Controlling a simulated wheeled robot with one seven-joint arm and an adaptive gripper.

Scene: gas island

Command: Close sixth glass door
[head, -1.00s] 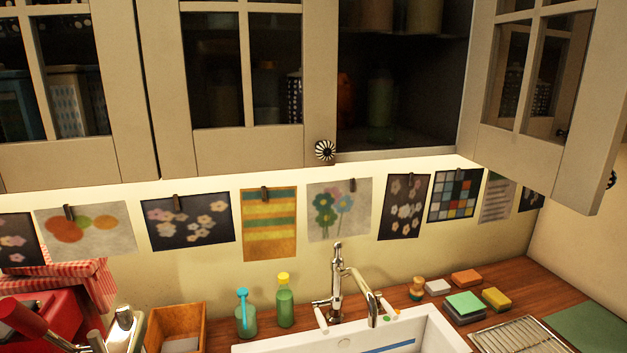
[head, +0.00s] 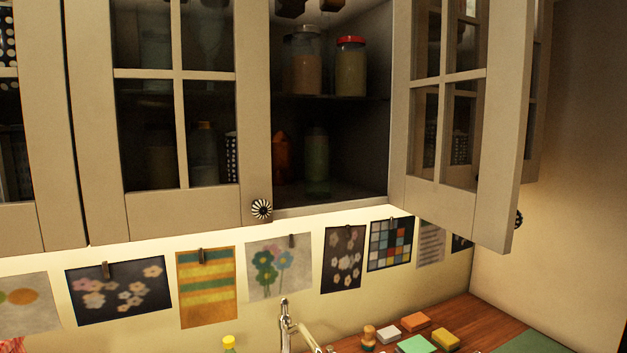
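A glass cabinet door (head: 498,120) at the right of the head view stands swung open toward me, hinged at the right side of the open compartment. Its dark round knob (head: 518,219) shows at the door's far lower right edge. The open compartment (head: 330,190) holds jars and bottles on two levels. The glass door (head: 255,120) to its left is shut, with a striped round knob (head: 262,209) at its lower right corner. I cannot tell by number which door is the sixth. My gripper is not in view.
Below the cabinets, pictures (head: 208,288) hang on the wall. A faucet (head: 287,322), sponges (head: 415,343) and a green mat (head: 525,343) are on or by the wooden counter (head: 462,318). The space right of the open door, before the side wall (head: 580,200), looks clear.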

